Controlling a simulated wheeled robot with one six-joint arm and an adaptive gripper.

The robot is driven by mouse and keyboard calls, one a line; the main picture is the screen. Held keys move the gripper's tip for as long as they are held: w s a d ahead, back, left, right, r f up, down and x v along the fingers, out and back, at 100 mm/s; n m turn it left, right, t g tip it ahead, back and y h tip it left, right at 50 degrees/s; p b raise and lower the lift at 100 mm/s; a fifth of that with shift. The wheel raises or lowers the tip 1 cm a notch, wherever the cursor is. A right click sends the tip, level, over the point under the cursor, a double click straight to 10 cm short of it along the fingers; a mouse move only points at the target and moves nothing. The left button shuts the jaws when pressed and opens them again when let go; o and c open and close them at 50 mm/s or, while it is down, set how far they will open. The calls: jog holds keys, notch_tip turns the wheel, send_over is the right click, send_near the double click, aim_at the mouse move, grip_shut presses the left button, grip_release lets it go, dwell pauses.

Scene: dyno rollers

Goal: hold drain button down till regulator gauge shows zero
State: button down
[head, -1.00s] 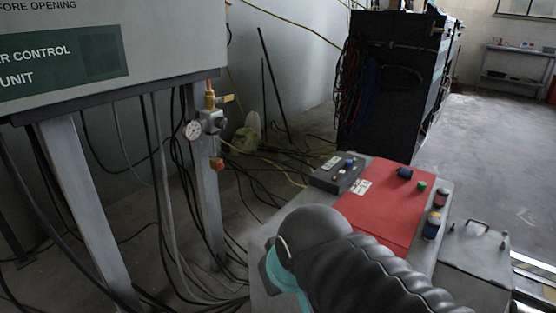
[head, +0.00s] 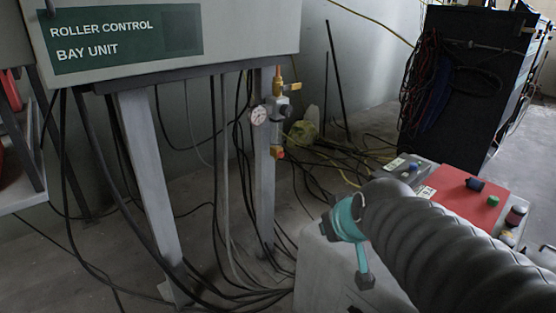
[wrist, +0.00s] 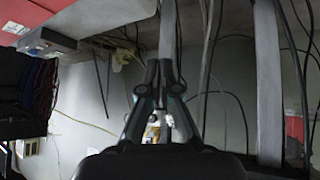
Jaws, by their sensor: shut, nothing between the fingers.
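The regulator (head: 280,116) hangs on the grey post under the control cabinet, with a round white gauge (head: 259,115) on its left side. The gauge needle is too small to read. A red-orange button (head: 278,154) is at the regulator's lower end, the likely drain button. My gripper (wrist: 160,70) is shut and empty in the wrist view, its fingertips together. Pale and orange parts, perhaps the regulator, show between its finger linkages. In the head view my arm is right of and nearer than the regulator; the fingers are not clear there. Nothing touches the button.
The roller control cabinet (head: 170,40) stands above on grey legs. Cables (head: 225,290) hang and lie below it. A red-topped console (head: 460,200) with buttons is right, beside my arm. A black rack (head: 465,90) stands behind. The space left of my arm is open.

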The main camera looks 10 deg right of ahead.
aim_at(281, 154)
jog(key=w+a+f+n+t+b, duration=0.1)
jog(key=w+f+n+t+b, duration=0.2)
jog(key=w, duration=1.5)
jog(key=w+d+f+n+t+h+b, duration=0.1)
jog(key=w+d+f+t+h+b, duration=0.1)
jog(key=w, duration=0.5)
jog(key=w+d+f+n+t+h+b, duration=0.1)
jog(key=w+d+f+t+h+b, duration=0.1)
jog(key=w+t, duration=0.3)
jog(key=shift+w+d+f+b, duration=0.5)
jog(key=shift+w+f, duration=0.25)
jog(key=shift+w, duration=0.85)
jog(key=w+a+p, duration=0.2)
jog(key=w+a, duration=0.2)
jog(key=w, duration=0.3)
jog(key=shift+w+a, duration=0.15)
jog(key=shift+a, duration=0.25)
jog(key=shift+w+a, duration=0.1)
jog(key=shift+w+a, duration=0.15)
jog(key=shift+w, duration=0.05)
jog(key=shift+w+a, duration=0.25)
jog(key=shift+w, duration=0.1)
